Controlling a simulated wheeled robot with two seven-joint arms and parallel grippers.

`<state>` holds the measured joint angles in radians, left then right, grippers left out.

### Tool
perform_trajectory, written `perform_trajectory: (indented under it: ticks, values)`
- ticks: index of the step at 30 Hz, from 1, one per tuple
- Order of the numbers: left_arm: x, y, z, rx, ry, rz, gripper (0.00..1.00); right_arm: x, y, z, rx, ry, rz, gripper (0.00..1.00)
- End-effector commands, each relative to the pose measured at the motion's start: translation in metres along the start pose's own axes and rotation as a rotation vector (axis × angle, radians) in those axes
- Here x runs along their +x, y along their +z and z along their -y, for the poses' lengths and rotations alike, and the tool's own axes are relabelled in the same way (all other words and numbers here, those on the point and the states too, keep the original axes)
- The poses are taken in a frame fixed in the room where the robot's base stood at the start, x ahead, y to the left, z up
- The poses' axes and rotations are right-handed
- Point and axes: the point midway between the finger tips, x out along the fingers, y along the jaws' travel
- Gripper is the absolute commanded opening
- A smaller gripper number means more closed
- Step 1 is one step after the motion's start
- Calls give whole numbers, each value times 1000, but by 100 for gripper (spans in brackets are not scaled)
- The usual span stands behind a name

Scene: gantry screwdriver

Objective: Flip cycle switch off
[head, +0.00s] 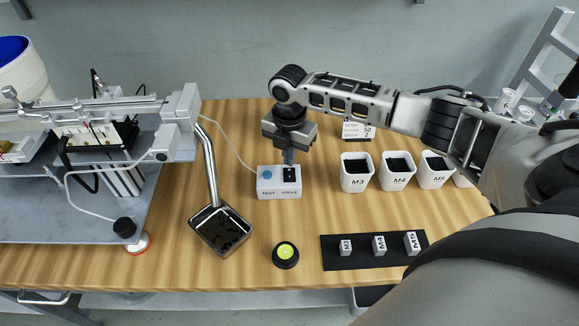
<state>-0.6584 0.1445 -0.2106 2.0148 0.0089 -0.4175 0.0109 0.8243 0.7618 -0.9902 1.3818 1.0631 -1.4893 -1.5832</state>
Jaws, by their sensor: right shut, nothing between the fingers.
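A small white control box (279,187) sits on the wooden table in the middle of the head view. It has a blue TEST button (267,174) on its left and a black cycle switch (290,175) on its right, above the label CYCLE. My right gripper (289,157) points down at the switch with its fingers shut and empty. The fingertips are right at or just above the switch's far end; I cannot tell whether they touch. The fingers partly hide the switch, and its position cannot be read. My left gripper is not in view.
White bins (357,182) marked M3, M4 and M5 stand right of the box. A black mat (332,262) with labelled blocks lies in front. A yellow-green button (286,251), a black tray (205,240) and the gantry machine (180,120) lie nearer or left. A cable runs behind the box.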

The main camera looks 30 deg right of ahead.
Motion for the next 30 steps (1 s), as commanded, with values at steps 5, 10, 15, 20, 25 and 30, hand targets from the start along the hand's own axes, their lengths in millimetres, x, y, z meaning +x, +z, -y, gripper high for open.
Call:
perform_trajectory:
  ticks: [5,10,15,20,25,30]
  values:
    - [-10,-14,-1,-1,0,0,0,-19,0,0,0,1,0,0]
    - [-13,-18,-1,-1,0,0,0,-29,0,0,0,2,0,0]
    - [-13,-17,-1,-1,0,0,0,-41,0,0,0,1,1,0]
    - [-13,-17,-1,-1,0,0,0,-47,0,0,1,1,0,0]
    - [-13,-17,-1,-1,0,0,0,-47,0,0,1,1,0,0]
    - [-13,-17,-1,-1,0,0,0,-47,0,0,0,0,0,0]
